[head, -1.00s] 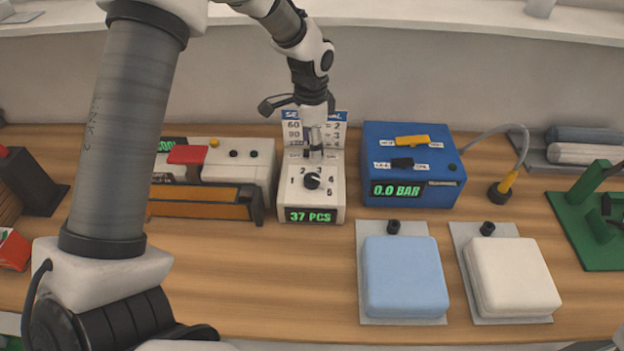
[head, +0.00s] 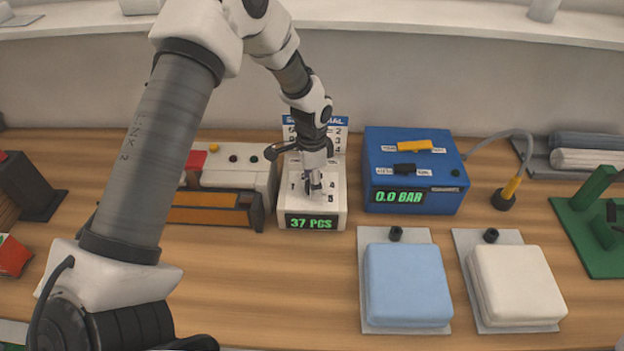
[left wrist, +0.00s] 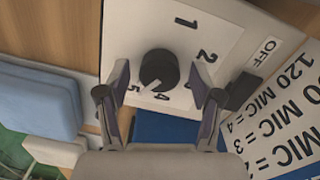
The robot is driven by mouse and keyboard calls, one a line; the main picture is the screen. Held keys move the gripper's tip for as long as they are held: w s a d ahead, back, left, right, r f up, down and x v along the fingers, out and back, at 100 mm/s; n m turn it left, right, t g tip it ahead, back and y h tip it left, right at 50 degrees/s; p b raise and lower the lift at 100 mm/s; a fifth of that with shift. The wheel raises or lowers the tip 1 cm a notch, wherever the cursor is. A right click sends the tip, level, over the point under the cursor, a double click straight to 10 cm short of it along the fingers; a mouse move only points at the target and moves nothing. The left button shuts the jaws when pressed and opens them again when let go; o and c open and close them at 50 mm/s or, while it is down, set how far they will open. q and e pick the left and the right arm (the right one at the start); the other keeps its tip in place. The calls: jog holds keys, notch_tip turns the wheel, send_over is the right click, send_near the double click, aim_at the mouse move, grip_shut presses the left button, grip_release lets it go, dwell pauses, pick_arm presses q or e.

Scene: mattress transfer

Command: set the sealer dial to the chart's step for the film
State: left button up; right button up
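The white sealer box (head: 336,206) stands at the middle back; its display reads 37 PCS. Its black dial (left wrist: 158,70) shows in the left wrist view, ringed by numbers. The dial's white mark seems to point between 4 and 5. My left gripper (head: 314,188) is over the box, pointing down, and hides the dial in the head view. In the left wrist view its open fingers (left wrist: 157,85) stand either side of the dial, seemingly with gaps. My right gripper is out of view.
A blue box (head: 413,182) reading 0.0 BAR stands to the right, with a hose. A sealing machine (head: 232,172) is close on the left. A blue pad (head: 407,284) and white pad (head: 517,283) lie in front right. The front middle table is clear.

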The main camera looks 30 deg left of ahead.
pick_arm(q)
jog(key=c, duration=0.9)
jog(key=shift+s+n, duration=0.1)
jog(key=shift+n, duration=0.3)
jog(key=n+p, duration=0.2)
jog(key=n, duration=0.1)
jog(key=shift+r+n, duration=0.1)
jog(key=shift+n, duration=0.3)
jog(key=n+p, duration=0.2)
jog(key=n, duration=0.3)
jog(key=shift+s, duration=0.1)
jog(key=shift+d+f, duration=0.1)
jog(key=shift+f, duration=0.1)
jog(key=o, duration=1.2)
jog(key=shift+c, duration=0.2)
